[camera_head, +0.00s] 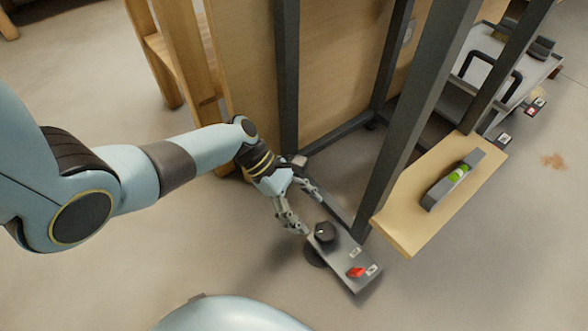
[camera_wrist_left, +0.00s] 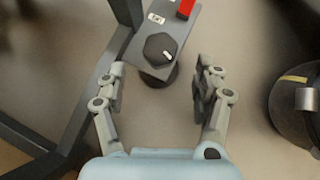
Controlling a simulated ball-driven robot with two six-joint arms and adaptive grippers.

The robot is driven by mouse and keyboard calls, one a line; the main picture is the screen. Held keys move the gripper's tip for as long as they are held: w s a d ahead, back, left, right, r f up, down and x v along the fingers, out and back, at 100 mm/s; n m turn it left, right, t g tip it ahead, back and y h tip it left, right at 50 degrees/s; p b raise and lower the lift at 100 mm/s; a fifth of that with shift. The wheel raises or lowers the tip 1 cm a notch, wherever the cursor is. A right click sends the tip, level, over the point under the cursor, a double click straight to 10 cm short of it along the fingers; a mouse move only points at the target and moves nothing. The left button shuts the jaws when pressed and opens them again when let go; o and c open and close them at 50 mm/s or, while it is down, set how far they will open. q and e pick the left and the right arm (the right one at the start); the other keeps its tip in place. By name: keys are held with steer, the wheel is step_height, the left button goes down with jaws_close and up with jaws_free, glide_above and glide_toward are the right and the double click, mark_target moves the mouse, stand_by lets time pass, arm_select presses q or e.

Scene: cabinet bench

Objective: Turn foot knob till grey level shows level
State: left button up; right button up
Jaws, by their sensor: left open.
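The foot knob (camera_head: 325,232) is dark, with a pale mark on its top, and stands on a grey plate (camera_head: 343,262) low by the frame's foot. In the left wrist view the knob (camera_wrist_left: 160,49) lies just beyond the fingertips, centred a little left between them. My left gripper (camera_head: 304,212) is open and empty, beside the knob and apart from it; it also shows in the left wrist view (camera_wrist_left: 160,80). The grey level (camera_head: 453,180) lies on a wooden board, with a green vial; the bubble's exact place is too small to tell. My right gripper is out of view.
A red switch (camera_head: 356,272) sits on the same plate near small white labels. Dark frame posts (camera_head: 413,110) rise behind and right of the knob. The wooden board (camera_head: 405,228) overhangs at right. A cart (camera_head: 535,75) stands at upper right. The floor at front right is clear.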

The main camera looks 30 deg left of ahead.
arm_select(q)
steer(key=shift+v, duration=2.15)
